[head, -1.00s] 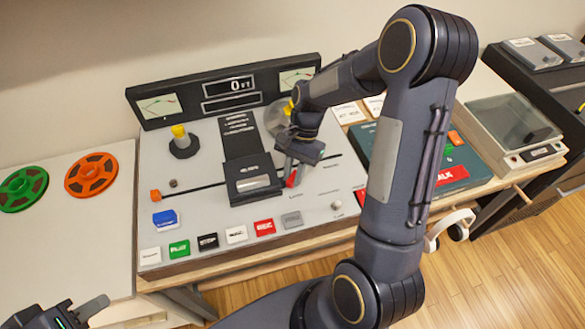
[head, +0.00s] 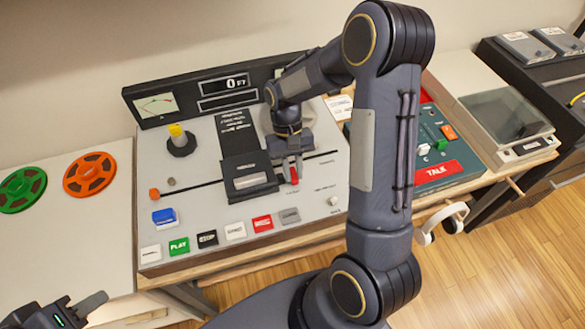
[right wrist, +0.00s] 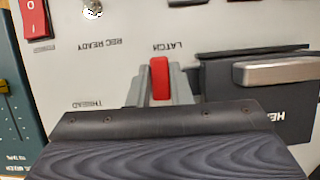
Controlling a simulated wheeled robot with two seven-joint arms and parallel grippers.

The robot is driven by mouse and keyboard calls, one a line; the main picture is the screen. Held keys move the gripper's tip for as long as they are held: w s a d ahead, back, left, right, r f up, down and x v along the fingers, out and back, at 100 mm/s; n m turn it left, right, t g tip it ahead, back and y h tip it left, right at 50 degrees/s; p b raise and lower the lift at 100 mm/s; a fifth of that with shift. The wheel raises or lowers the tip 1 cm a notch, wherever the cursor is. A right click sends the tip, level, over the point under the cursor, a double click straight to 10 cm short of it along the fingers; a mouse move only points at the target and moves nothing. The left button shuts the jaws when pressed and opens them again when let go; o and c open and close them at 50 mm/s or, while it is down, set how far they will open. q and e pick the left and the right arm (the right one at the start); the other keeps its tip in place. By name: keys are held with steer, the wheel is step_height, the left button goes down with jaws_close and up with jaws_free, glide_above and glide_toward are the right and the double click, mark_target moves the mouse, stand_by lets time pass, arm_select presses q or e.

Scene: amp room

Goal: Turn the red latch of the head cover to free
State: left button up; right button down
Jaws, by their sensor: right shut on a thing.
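The red latch (head: 294,176) sits just right of the dark head cover (head: 249,163) on the tape deck's grey panel.
A row of coloured buttons (head: 207,239) runs along the deck's front. Green (head: 22,189) and orange (head: 90,174) reels lie on the left table. A talk panel (head: 440,160) is at right.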

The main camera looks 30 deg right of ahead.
steer(key=shift+n, duration=0.4)
steer(key=c, duration=1.3)
jaws_free()
steer(key=v, duration=0.7)
steer(key=shift+w+r, duration=0.15)
steer(key=shift+r, duration=0.2)
